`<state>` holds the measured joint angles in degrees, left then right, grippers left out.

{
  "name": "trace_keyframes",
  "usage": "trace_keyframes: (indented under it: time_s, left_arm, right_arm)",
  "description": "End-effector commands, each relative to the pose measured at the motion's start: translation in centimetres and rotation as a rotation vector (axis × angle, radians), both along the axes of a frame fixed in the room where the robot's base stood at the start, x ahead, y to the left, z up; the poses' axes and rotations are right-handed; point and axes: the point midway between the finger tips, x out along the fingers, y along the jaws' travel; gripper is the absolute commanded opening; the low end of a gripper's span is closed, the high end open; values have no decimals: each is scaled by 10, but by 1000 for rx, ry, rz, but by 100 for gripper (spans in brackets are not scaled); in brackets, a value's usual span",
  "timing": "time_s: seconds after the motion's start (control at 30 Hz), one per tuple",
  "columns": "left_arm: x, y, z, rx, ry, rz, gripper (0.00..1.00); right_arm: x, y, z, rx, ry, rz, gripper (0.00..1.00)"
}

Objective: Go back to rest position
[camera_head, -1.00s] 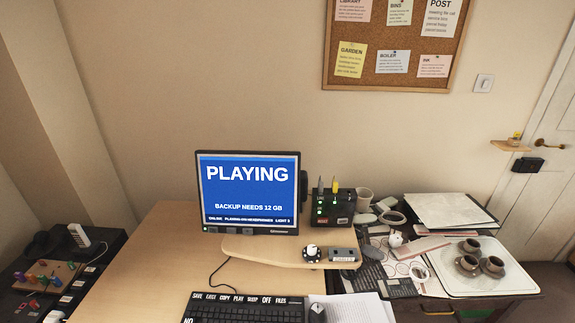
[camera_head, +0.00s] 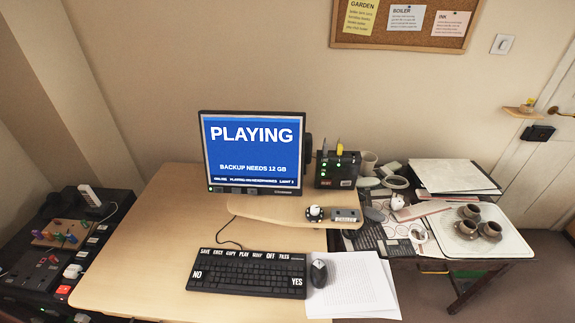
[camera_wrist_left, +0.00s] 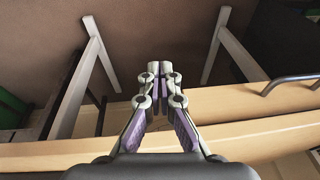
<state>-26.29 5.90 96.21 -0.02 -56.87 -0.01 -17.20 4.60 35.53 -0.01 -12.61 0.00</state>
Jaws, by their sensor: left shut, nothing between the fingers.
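My left gripper (camera_wrist_left: 160,72) shows in the left wrist view, with its fingertips together and nothing between them. It hangs in front of what looks like a pale wooden edge (camera_wrist_left: 270,135), with the brown floor beyond. Neither gripper shows in the head view. In the head view the desk (camera_head: 150,240) carries a monitor (camera_head: 253,152) reading "PLAYING" and "BACKUP NEEDS 12 GB". A black keyboard (camera_head: 248,274) with large labelled keys lies in front of it, with a mouse (camera_head: 318,273) to its right.
A raised wooden shelf (camera_head: 275,211) holds small devices. A side table at right bears a white tray (camera_head: 495,250) with brown cups. A dark unit (camera_head: 95,245) with plugs stands at left. The desk's left part is clear.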

Motion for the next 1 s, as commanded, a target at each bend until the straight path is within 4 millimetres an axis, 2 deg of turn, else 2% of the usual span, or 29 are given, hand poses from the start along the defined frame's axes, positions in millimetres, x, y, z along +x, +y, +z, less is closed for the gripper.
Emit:
trace_keyframes:
  time_s: [0.03,0.1,0.2,0.33,0.4,0.53,1.0]
  left_arm:
    - [-16,3,-33,0,27,5,0]
    - [-43,7,-78,-3,48,12,0]
    - [-91,12,-132,-6,78,21,0]
    - [-150,14,-174,-10,106,28,0]
    - [-174,14,-185,-11,116,31,0]
    - [-197,14,-193,-13,123,33,0]
    - [-201,15,-195,-12,126,33,0]
  right_arm:
    - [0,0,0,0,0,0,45]
    - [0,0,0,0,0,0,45]
    - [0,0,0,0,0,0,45]
    - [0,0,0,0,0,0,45]
    - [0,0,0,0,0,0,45]
    - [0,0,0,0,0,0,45]
    - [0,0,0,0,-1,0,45]
